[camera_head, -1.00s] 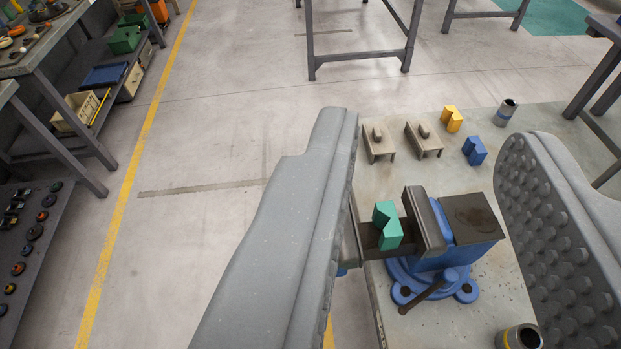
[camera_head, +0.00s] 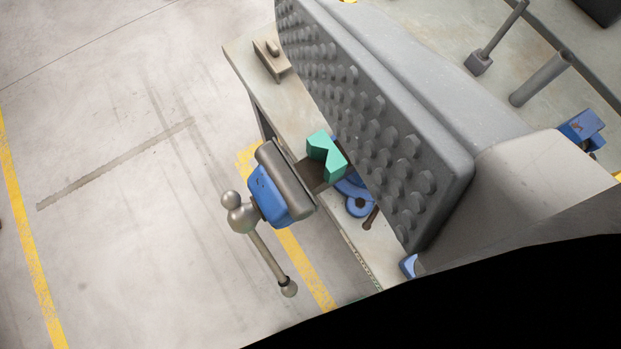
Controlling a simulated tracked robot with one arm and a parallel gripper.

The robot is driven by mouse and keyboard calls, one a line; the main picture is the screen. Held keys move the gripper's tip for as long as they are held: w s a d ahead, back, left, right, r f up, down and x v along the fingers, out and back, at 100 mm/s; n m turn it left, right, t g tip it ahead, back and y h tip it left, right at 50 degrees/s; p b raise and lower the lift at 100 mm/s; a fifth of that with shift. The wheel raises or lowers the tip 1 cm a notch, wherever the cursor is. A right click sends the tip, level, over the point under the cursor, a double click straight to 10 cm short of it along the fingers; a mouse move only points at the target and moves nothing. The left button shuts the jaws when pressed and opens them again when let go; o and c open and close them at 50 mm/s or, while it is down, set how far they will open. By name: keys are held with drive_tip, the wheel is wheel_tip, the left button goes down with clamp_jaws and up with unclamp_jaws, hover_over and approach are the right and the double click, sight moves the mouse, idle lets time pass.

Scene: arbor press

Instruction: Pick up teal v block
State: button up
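One studded finger of my gripper (camera_head: 370,125) crosses the picture to the right of the block. Its inner pad is bare, with nothing pressed on it, and the other finger is out of view. The finger hides most of the vise's far part. I cannot tell how far the finger is from the block.
The vise handle (camera_head: 268,255) sticks out over the floor, lower left of the block. The pale bench top (camera_head: 240,55) carries a small metal fixture (camera_head: 270,60) at its upper end. A grey cylinder (camera_head: 540,78) and a blue part (camera_head: 582,128) are at the right. Floor at left is clear.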

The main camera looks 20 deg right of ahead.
drive_tip(key=w+d+f+m+g+p, duration=0.2)
drive_tip(key=w+f+m+g+p, duration=0.15)
drive_tip(key=w, duration=0.25)
drive_tip(key=m+g+p, duration=1)
drive_tip(key=m+p, duration=0.1)
drive_tip(key=p, duration=0.3)
hover_over(327, 147)
drive_tip(key=a, duration=0.1)
wheel_tip(327, 147, down, 16)
drive_tip(key=f, duration=0.1)
drive_tip(key=shift+d+f+p, duration=0.15)
drive_tip(key=shift+f+p, duration=0.4)
drive_tip(key=shift+f, duration=1.75)
drive_tip(key=shift+d+f+p, duration=0.2)
drive_tip(key=shift+f+p, duration=0.35)
drive_tip(key=shift+f, duration=1.8)
drive_tip(key=shift+d+f+p, duration=0.15)
drive_tip(key=shift+f+p, duration=0.4)
drive_tip(key=shift+f, duration=1.75)
drive_tip(key=c, duration=1.5)
drive_tip(key=shift+c, duration=0.2)
